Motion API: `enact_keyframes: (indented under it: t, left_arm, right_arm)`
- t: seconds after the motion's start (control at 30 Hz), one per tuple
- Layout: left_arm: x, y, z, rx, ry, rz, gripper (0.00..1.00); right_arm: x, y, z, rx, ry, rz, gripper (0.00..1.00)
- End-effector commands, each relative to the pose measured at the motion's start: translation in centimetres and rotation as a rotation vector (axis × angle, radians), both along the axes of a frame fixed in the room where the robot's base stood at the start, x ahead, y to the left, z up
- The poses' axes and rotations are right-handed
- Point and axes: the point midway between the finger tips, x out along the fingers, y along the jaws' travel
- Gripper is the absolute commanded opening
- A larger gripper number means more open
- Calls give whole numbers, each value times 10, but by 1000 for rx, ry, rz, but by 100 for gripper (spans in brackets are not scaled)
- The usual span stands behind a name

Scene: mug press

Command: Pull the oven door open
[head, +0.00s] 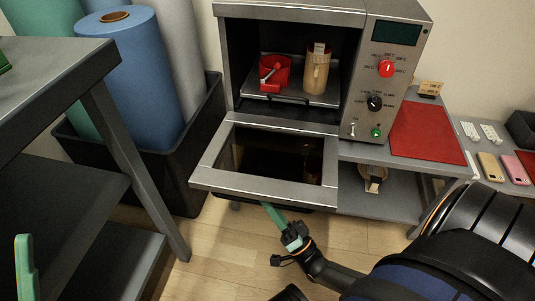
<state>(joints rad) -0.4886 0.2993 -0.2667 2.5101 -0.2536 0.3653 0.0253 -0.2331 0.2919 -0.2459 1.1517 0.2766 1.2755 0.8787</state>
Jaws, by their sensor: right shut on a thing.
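The oven (352,100) stands on a metal bench, and its door (262,192) is folded far down, sticking out toward me with a dark glass pane. My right gripper (269,210) reaches up from below with green fingers. It is shut at the door's front edge, on what seems to be the door handle; the contact is mostly hidden under the edge. A green finger of my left gripper (25,265) shows at the lower left, apart from the oven.
A dark metal shelf table (50,50) stands close on the left. Behind it are rolls, one blue (130,80), in a black bin (190,190). A red mat (428,132) lies right of the oven. Wooden floor (225,260) is clear below the door.

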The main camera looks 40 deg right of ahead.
Motion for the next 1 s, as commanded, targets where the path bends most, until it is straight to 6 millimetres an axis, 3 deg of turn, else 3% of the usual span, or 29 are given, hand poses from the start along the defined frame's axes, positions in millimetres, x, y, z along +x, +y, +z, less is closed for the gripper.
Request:
enact_keyframes:
  t: [0.13, 0.17, 0.4, 0.73, 1.0]
  left_arm:
    - [0, 0, 0, 4, 0, 0, 50]
    - [0, 0, -1, 4, 0, 0, 50]
    - [0, 0, -1, 6, 0, 1, 50]
    - [0, 0, 0, 6, 0, 1, 50]
    - [0, 1, 0, 5, 1, 1, 50]
  right_arm:
    - [1, 0, 0, 0, 0, 0, 0]
    - [1, 0, 1, 0, 0, 0, 23]
    - [1, 0, 1, -1, -2, -1, 50]
    - [-5, -1, -3, -1, 1, 0, 50]
    - [-41, -6, -28, -1, 5, -2, 50]
